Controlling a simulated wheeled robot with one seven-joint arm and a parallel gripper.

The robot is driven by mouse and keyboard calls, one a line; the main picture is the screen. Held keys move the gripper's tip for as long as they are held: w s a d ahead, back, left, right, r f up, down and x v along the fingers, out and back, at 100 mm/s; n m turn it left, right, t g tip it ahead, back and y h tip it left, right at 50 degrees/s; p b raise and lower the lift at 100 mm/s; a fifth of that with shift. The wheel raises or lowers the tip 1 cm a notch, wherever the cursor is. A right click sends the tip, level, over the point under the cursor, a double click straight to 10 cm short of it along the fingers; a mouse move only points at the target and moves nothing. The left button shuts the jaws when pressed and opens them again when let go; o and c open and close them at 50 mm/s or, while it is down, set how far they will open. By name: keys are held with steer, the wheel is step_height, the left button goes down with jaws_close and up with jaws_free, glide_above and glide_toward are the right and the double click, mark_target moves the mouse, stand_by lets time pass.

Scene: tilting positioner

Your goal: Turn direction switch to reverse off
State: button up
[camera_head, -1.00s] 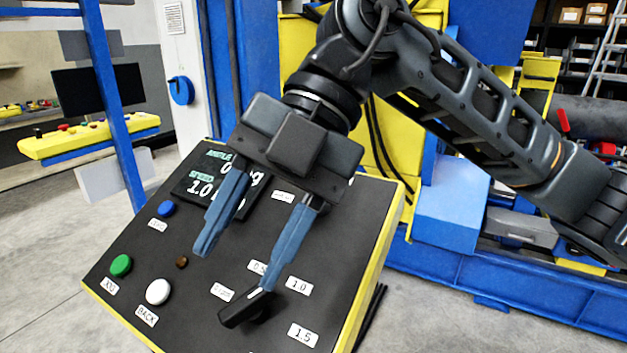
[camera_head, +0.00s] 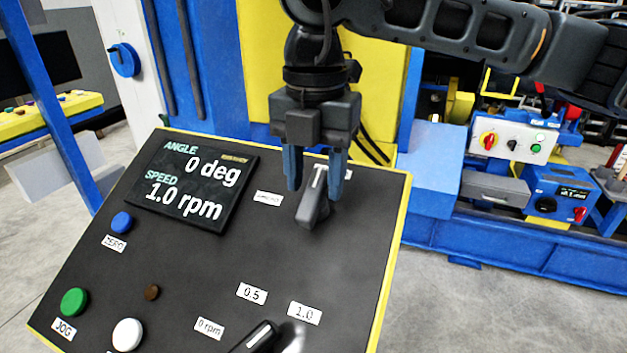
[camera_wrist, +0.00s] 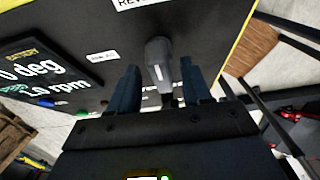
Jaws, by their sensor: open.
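The direction switch is a dark grey lever knob (camera_head: 312,208) with a white line, on the upper right of the sloped black panel (camera_head: 215,265). In the head view its white-lined end points up, leaning slightly right. My gripper (camera_head: 316,184) is open, with one blue finger on each side of the knob; contact cannot be told. In the wrist view the knob (camera_wrist: 159,60) stands between the two fingers (camera_wrist: 158,72). A label partly reading "REV" (camera_wrist: 137,3) is cut off at the top there. Another small label (camera_head: 268,198) lies left of the knob, too blurred to read.
A display (camera_head: 195,180) reads 0 deg and 1.0 rpm. Blue (camera_head: 122,222), green (camera_head: 74,301) and white (camera_head: 127,334) buttons sit at the left. A black speed knob (camera_head: 262,338) is at the bottom.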

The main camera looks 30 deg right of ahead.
steer(key=shift+f, duration=1.15)
steer(key=c, duration=0.8)
